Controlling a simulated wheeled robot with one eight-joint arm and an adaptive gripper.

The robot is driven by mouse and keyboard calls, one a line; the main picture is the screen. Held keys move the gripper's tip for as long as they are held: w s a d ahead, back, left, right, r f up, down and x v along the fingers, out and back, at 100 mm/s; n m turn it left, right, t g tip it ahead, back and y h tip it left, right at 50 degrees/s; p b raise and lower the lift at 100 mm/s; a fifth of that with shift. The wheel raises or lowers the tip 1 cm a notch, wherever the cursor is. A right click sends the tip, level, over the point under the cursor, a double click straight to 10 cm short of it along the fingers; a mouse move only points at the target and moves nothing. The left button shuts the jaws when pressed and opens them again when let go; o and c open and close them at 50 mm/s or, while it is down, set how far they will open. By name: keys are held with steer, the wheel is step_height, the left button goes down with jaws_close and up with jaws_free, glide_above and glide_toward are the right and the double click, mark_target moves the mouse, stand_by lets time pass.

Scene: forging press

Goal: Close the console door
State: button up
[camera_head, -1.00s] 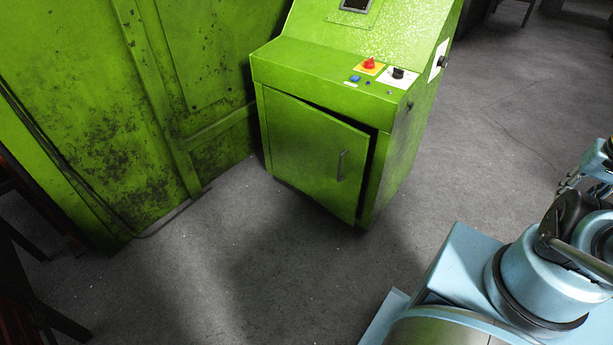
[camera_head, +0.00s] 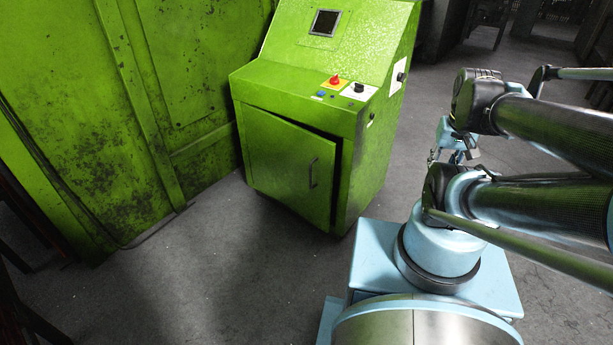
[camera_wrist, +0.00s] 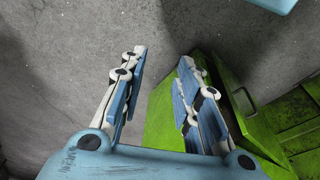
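The green console (camera_head: 372,150) stands on the floor in the middle of the head view. Its door (camera_head: 285,168) is slightly ajar, with a dark gap along its top and right edges. A vertical handle (camera_head: 313,173) is near the door's right edge. In the wrist view, my gripper (camera_wrist: 160,68) is open, its two fingers apart with nothing between them. The console (camera_wrist: 175,110) shows behind the right finger, with the door handle (camera_wrist: 243,102) to the right of it. In the head view, my gripper (camera_head: 455,150) is small and partly hidden, right of the console.
A red knob (camera_head: 335,80) and other controls sit on the console's ledge, below a small screen (camera_head: 325,22). A large green machine wall (camera_head: 90,120) stands at the left. The grey floor (camera_head: 220,270) in front of the door is clear.

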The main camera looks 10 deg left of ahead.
steer(key=w+a+r+m+h, duration=0.1)
steer(key=w+a+r+m, duration=0.1)
steer(key=w+a, duration=0.65)
steer(key=w+a+r+m+h, duration=0.1)
steer(key=w+a+r+m, duration=0.1)
steer(key=w+a, duration=0.65)
steer(key=w+a+f+m, duration=0.1)
steer(key=a+f, duration=0.2)
steer(key=a, duration=0.5)
steer(key=w+a+f+m, duration=0.1)
steer(key=w+a+f, duration=0.15)
steer(key=a, duration=0.45)
steer(key=s+a+f+m+t, duration=0.1)
steer(key=s+a+f+m, duration=0.15)
steer(key=a+f, duration=0.9)
glide_above(310, 186)
steer(key=shift+h, duration=0.4)
steer(key=f, duration=1.4)
steer(key=shift+w+f, duration=0.15)
steer(key=shift+w, duration=0.1)
